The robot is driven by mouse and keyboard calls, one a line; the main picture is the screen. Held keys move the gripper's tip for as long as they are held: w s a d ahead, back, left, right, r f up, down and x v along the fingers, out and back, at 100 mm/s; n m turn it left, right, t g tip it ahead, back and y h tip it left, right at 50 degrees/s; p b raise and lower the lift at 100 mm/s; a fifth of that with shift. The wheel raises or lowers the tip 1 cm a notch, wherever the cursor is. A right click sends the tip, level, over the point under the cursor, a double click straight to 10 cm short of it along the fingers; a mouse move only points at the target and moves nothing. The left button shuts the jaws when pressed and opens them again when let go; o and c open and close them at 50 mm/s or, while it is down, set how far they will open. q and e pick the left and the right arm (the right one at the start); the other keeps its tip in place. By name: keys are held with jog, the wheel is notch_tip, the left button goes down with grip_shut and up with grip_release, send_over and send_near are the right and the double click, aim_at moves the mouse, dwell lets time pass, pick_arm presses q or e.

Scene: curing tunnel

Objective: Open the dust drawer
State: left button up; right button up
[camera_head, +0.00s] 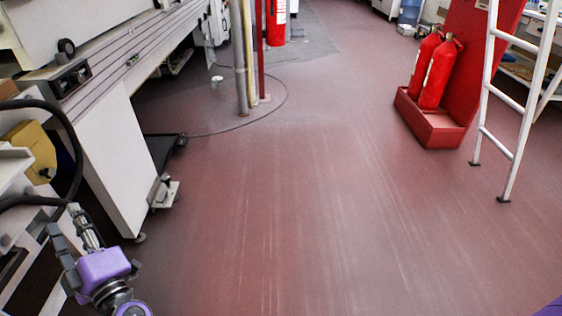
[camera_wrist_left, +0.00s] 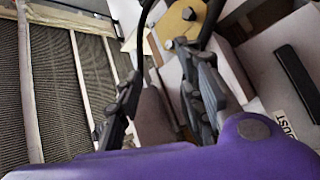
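The dust drawer shows in the left wrist view as a pale front (camera_wrist_left: 262,48) at the right, with a black bar handle (camera_wrist_left: 297,82) and a partly hidden label reading "DUST" (camera_wrist_left: 287,126). My left gripper (camera_head: 62,220), with a purple body, is beside the pale machine at the lower left of the head view. In the left wrist view its two dark fingers (camera_wrist_left: 162,70) are apart with nothing held between them. The handle lies to the right of the fingers, not between them. A purple sliver at the head view's bottom right corner looks like my right gripper; its fingers are hidden.
A yellow part (camera_head: 30,148) and black cable sit on the machine above my left gripper. A white cabinet leg (camera_head: 118,160) stands close to its right. Red floor is open in the middle. Red fire extinguishers (camera_head: 436,75) and a white ladder (camera_head: 490,100) stand at the right.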

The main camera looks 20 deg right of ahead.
pick_arm(q)
jog(key=w+a+f+n+g+y+b, duration=0.2)
jog(key=a+f+n+g+y+b, duration=0.15)
jog(key=n+y, duration=0.2)
jog(key=n+g+y+b, duration=0.2)
jog(key=n+g+y, duration=0.1)
jog(key=n+g, duration=0.75)
send_near(10, 275)
jog(key=a, duration=0.1)
jog(key=b+x, duration=0.1)
jog(key=x, duration=0.7)
jog(key=shift+w, duration=0.1)
jog(key=shift+c, duration=0.6)
grip_shut()
pick_arm(e)
notch_tip(10, 275, down, 8)
jog(key=shift+d+r, duration=0.15)
jog(key=shift+d, duration=0.15)
jog(key=shift+w, duration=0.1)
